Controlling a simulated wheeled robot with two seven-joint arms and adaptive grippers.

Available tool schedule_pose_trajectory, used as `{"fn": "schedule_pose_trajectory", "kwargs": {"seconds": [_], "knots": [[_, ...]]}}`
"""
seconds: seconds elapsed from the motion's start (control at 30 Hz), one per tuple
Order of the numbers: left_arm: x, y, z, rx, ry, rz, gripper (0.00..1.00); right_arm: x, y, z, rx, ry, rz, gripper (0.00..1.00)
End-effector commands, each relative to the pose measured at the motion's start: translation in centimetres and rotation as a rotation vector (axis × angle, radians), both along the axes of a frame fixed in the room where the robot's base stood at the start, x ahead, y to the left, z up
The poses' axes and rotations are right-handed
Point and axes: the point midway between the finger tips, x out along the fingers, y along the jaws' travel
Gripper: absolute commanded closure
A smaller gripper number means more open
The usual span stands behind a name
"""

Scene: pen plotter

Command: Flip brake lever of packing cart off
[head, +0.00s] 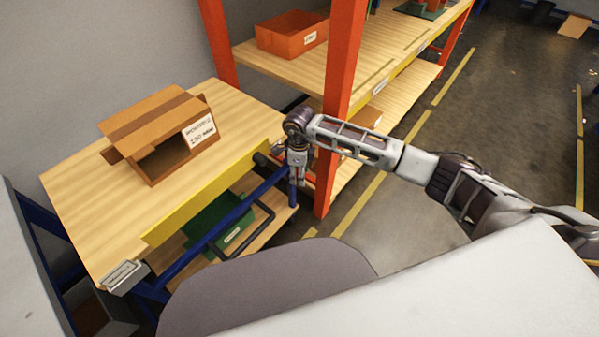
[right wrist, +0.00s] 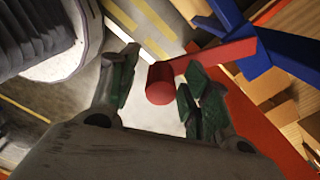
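The packing cart (head: 75,205) has a wooden top, a yellow front edge and a blue frame. Its red brake lever shows in the right wrist view (right wrist: 215,57) as a red bar with a round red end, joined to a blue frame part. My right gripper (head: 298,180) points down at the cart's far right corner in the head view. In the right wrist view my right gripper (right wrist: 161,76) is open, with the lever's round end between or just beyond its fingertips. I cannot tell whether a finger touches it. My left gripper is not in view.
An open cardboard box (head: 150,125) stands on the cart top, and a green bin (head: 215,222) sits on its lower shelf. An orange-post shelf rack (head: 342,70) with an orange bin (head: 290,38) stands close behind my right gripper. Floor at right is clear.

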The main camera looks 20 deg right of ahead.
Motion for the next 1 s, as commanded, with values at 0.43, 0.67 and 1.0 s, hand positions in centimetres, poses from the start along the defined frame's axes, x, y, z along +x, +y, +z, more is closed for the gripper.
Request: {"fn": "schedule_pose_trajectory", "kwargs": {"seconds": [0.43, 0.67, 1.0], "knots": [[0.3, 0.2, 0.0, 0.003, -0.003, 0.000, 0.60, 0.1, 0.0, 1.1, 0.001, -0.003, 0.001, 0.52], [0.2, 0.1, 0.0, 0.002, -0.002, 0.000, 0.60, 0.1, -0.1, 3.8, -0.001, -0.003, 0.000, 0.52], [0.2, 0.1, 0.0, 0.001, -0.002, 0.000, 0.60, 0.1, 0.0, 8.8, -0.001, -0.003, 0.000, 0.52]]}}
